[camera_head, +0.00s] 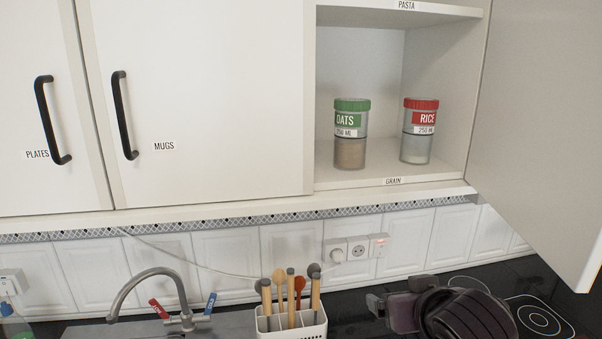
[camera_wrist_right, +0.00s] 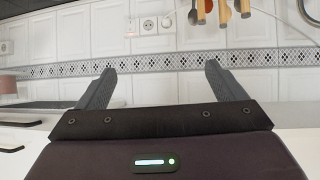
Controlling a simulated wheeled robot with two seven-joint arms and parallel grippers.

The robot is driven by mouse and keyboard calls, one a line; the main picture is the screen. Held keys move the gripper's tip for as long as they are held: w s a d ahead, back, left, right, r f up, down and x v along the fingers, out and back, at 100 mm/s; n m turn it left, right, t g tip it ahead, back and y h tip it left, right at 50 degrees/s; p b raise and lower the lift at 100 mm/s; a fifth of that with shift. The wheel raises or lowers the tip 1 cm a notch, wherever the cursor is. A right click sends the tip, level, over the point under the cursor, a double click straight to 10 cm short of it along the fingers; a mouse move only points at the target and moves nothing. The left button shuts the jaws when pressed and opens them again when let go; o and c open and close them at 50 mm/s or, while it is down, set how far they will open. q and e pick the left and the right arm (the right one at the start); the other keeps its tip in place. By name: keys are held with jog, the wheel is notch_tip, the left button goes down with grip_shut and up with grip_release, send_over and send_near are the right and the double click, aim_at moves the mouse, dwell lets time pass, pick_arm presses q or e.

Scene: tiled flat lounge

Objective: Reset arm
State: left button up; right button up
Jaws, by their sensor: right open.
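My right gripper (camera_wrist_right: 158,78) is open in the right wrist view, its two dark fingers wide apart with nothing between them. The tiled wall lies beyond the fingers, and that view looks upside down. In the head view part of my right arm and its dark gripper (camera_head: 396,304) show at the bottom right, over the black counter and below the open cupboard. My left gripper is not in view. A green-lidded OATS jar (camera_head: 351,152) and a red-lidded RICE jar (camera_head: 416,149) stand upright and apart on the GRAIN shelf (camera_head: 376,177).
The open cupboard door (camera_head: 548,120) juts out at the right. Closed PLATES and MUGS doors (camera_head: 215,90) are at the left. A utensil holder (camera_head: 292,325), a tap (camera_head: 150,274) and a hob (camera_head: 540,318) line the counter. Sockets (camera_head: 357,250) are on the wall.

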jog(key=s+d+f+g, duration=0.1)
jog(key=s+f+g, duration=0.3)
jog(key=s+f, duration=0.7)
jog(key=s+d+f+g, duration=0.1)
jog(key=s+f+g, duration=0.3)
jog(key=s+f, duration=0.7)
notch_tip(320, 180, down, 36)
jog(key=w+n+b, duration=0.1)
jog(key=w+b, duration=0.1)
jog(key=b, duration=0.5)
jog(key=s+d+f+g+b, duration=0.1)
jog(key=s+f+b, duration=0.2)
jog(key=s+f, duration=0.7)
jog(key=s+d+f+g+b, duration=0.1)
jog(key=s+d+f+b, duration=0.1)
jog(key=s+f, duration=0.8)
notch_tip(320, 180, down, 7)
jog(key=shift+s+d+f+h+b, duration=0.1)
jog(key=shift+s+d+h+b, duration=0.25)
jog(key=shift+b, duration=0.35)
